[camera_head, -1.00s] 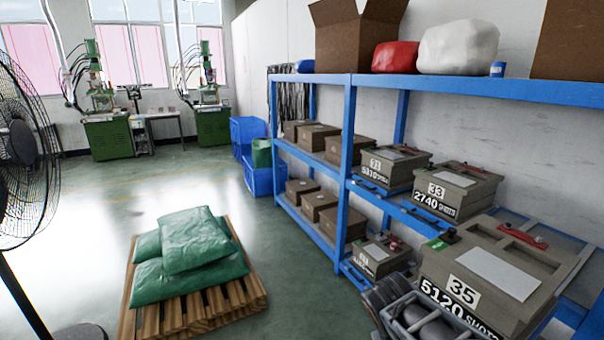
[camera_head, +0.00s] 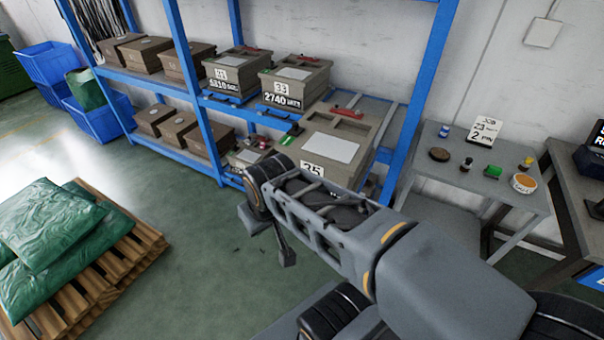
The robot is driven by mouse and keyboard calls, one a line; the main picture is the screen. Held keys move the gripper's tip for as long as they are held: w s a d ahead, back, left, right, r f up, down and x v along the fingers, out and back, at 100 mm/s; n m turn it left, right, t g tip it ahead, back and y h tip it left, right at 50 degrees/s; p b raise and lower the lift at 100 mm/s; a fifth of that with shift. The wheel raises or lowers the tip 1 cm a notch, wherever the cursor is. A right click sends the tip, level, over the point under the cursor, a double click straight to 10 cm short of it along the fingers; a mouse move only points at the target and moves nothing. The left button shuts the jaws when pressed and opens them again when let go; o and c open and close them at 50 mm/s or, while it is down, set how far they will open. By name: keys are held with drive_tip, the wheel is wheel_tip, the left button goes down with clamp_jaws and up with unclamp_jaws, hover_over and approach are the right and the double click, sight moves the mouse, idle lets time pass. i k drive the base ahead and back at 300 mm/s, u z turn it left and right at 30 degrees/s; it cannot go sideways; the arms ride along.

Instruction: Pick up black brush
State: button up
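No black brush can be made out for certain. On the small grey table (camera_head: 452,178) at the right lie a round dark brown item (camera_head: 439,154) and a small dark item (camera_head: 466,164); I cannot tell whether either is the brush. My arm reaches from the lower right to the middle of the view, in front of the shelf. A small dark end part, which seems to be my gripper (camera_head: 287,257), hangs below it over the floor, well left of the table. Its fingers are too small to read.
The table also holds a green block (camera_head: 493,171), a round orange-topped container (camera_head: 524,183) and a number card (camera_head: 485,130). A blue shelf (camera_head: 184,72) holds grey mould boxes (camera_head: 295,82). A pallet (camera_head: 118,262) with green sacks (camera_head: 50,222) stands left. Floor between is clear.

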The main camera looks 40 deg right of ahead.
sight(466, 165)
drive_tip(key=k, duration=0.85)
drive_tip(key=z, duration=0.6)
drive_tip(key=i, duration=1)
drive_tip(key=k, duration=0.5)
drive_tip(key=z, duration=3.15)
drive_tip(key=k, duration=0.75)
drive_tip(key=u, duration=1.2)
drive_tip(key=i, duration=0.9)
drive_tip(key=z, duration=0.05)
